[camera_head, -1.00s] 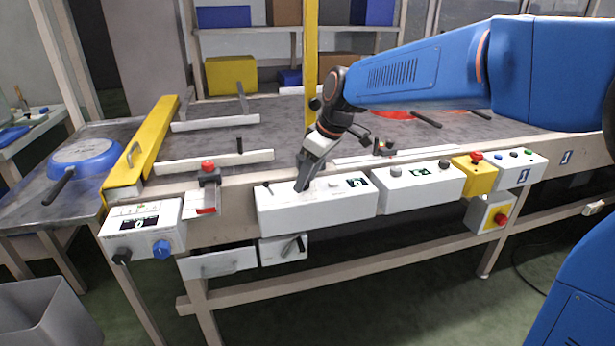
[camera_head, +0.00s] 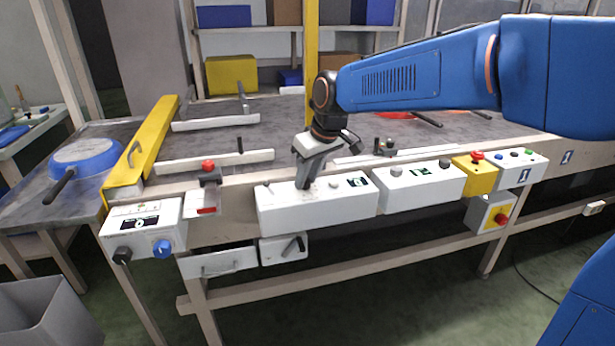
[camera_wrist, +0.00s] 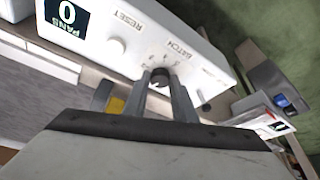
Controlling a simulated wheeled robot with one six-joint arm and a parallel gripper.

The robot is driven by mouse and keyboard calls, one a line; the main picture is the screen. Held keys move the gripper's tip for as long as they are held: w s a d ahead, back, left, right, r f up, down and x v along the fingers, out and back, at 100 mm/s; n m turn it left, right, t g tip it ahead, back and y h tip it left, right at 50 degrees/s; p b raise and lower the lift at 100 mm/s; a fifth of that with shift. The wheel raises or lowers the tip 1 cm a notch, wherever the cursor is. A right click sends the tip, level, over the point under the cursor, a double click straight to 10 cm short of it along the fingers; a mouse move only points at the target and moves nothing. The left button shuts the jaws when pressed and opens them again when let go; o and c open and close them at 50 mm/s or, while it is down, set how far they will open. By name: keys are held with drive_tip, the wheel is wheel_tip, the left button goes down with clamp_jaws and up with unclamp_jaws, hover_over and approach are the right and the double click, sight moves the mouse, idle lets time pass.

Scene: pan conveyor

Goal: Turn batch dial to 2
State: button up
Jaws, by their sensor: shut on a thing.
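The white control box (camera_head: 318,210) is fixed to the front rail of the conveyor table. In the wrist view, its face (camera_wrist: 215,68) carries the BATCH label (camera_wrist: 181,51) above a small dark batch dial (camera_wrist: 160,78). My gripper (camera_wrist: 161,82) is shut on this dial, one finger on each side. The fingers and glare hide most of the scale marks, so I cannot tell which number the dial points to. In the head view, my gripper (camera_head: 303,184) reaches down onto the top of the box and covers the dial.
A white RESET button (camera_wrist: 117,45) and a display reading 0 PANS (camera_wrist: 67,14) share the box. A small dark switch (camera_wrist: 206,106) stands on the dial's other side. A second white box (camera_head: 418,188) and a yellow box (camera_head: 475,174) stand to the right.

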drive_tip(key=m, duration=0.2)
drive_tip(key=m+t+h, duration=0.1)
drive_tip(key=m, duration=0.1)
drive_tip(key=m+h, duration=0.1)
drive_tip(key=m, duration=0.1)
drive_tip(key=shift+s+a, duration=0.15)
drive_tip(key=shift+a, duration=0.1)
drive_tip(key=m+h, duration=0.1)
drive_tip(key=m, duration=0.2)
drive_tip(key=m+h, duration=0.1)
drive_tip(key=m, duration=0.2)
drive_tip(key=shift+a, duration=0.2)
drive_tip(key=o, duration=1)
drive_tip(key=shift+o, duration=0.2)
drive_tip(key=shift+r, duration=0.1)
drive_tip(key=v, duration=1.7)
drive_tip(key=shift+a, duration=0.4)
